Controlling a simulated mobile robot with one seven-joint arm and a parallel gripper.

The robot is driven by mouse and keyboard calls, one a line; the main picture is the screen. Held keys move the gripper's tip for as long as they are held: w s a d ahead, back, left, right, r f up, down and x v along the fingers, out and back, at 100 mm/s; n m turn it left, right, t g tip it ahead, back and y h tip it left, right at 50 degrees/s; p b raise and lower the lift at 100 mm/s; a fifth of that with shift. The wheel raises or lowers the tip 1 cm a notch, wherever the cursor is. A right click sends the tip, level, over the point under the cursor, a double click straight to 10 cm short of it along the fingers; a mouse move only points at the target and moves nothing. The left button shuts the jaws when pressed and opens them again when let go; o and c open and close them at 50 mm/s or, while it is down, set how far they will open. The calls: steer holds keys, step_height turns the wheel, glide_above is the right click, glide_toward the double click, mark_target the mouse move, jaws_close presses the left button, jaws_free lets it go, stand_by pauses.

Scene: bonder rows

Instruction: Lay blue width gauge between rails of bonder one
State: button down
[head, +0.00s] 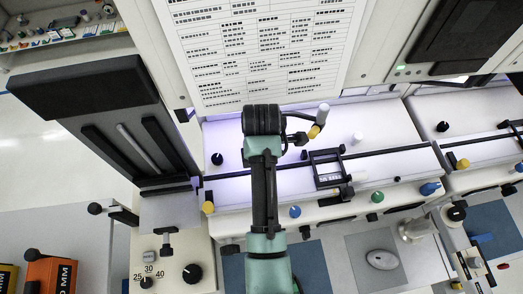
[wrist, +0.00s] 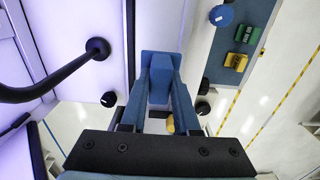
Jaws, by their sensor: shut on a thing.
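In the wrist view my gripper (wrist: 160,78) is shut on a blue block (wrist: 161,60), which looks like the blue width gauge. Its two fingers close on the block from left and right. In the head view my arm reaches up the middle, and its dark wrist hides the gripper and the gauge. A bonder's pale lit bed (head: 232,190) with a long dark rail (head: 385,150) lies behind and beside my arm. A black frame (head: 328,168) stands on it to the right of my arm. I cannot tell which bonder is number one.
A green block (wrist: 245,33) and a yellow block (wrist: 236,62) lie on a blue-grey surface at the right in the wrist view. A black arm with a round knob (wrist: 98,48) juts in from the left. A printed sheet (head: 265,45) hangs above the bed.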

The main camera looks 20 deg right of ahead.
steer(key=shift+f+b, duration=1.15)
steer(key=shift+f, duration=1.15)
steer(key=shift+f, duration=0.15)
steer(key=shift+f, duration=0.75)
steer(key=shift+f, duration=0.3)
steer(key=c, duration=0.6)
jaws_free()
steer(key=shift+r, duration=0.1)
